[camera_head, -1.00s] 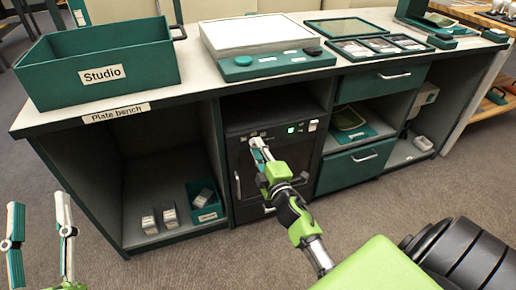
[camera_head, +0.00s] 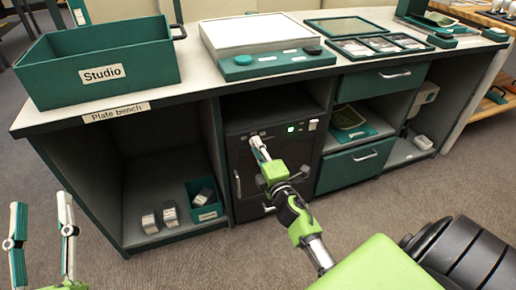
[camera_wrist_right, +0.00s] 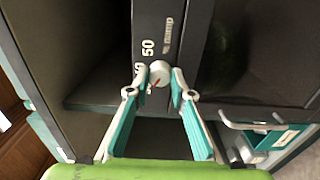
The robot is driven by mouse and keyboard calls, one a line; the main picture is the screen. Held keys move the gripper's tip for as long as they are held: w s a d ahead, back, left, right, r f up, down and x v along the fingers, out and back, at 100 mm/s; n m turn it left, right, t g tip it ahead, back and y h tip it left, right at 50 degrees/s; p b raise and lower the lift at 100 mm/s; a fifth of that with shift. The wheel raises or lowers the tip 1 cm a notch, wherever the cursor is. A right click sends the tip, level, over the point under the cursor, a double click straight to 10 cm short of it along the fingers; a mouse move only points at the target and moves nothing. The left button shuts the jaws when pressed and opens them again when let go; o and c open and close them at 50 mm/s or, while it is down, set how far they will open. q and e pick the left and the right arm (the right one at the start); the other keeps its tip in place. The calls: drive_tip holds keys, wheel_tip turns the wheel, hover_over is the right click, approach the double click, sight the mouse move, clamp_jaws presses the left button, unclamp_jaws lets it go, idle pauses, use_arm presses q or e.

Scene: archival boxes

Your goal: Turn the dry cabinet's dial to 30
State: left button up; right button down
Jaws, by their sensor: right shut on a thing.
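The dry cabinet (camera_head: 243,172) is the dark unit under the middle of the bench, with a lit green display (camera_head: 291,128). Another number is partly covered by a finger. My right gripper (camera_wrist_right: 159,78) is shut on the dial, one fingertip on each side; it also shows at the panel in the head view (camera_head: 256,142), where it hides most of the dial. My left gripper (camera_head: 42,204) is open and empty at the lower left, away from the bench.
The bench top holds a green "Studio" box (camera_head: 100,72) and a light pad (camera_head: 254,36). Small boxes and a green bin (camera_head: 206,212) sit in the left bay. Green drawers (camera_head: 355,168) are right of the cabinet. The floor before the bench is clear.

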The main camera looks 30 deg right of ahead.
drive_tip(key=c, duration=1.8)
unclamp_jaws()
drive_tip(key=v, duration=1.2)
